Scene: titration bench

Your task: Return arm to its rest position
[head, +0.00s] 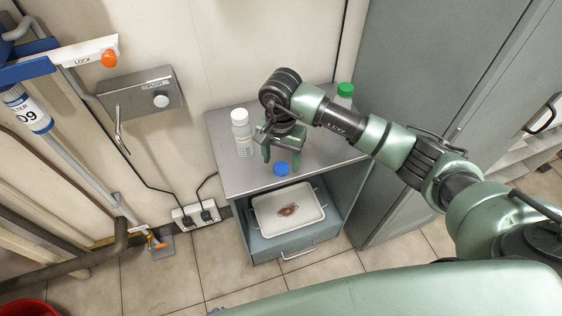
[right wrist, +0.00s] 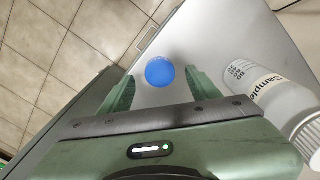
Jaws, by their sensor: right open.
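My right gripper (head: 279,150) hangs over the metal top of a small cabinet (head: 230,178), with its arm reaching in from the right. In the right wrist view its two green fingers (right wrist: 157,90) are apart and empty. A blue cap (head: 281,168) lies on the cabinet top just in front of the fingers; in the right wrist view the cap (right wrist: 160,72) shows beyond and between the fingertips. A white labelled bottle (head: 242,134) stands left of the gripper, and in the right wrist view this bottle (right wrist: 270,95) is close to the right finger. My left gripper is not seen.
A green-capped bottle (head: 344,92) stands behind my right arm. An open drawer (head: 265,246) below holds a white tray (head: 262,222) with a reddish-brown item (head: 288,210). A tall grey cabinet (head: 405,75) stands at right. A wall box (head: 140,93) and sockets (head: 196,215) are at left.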

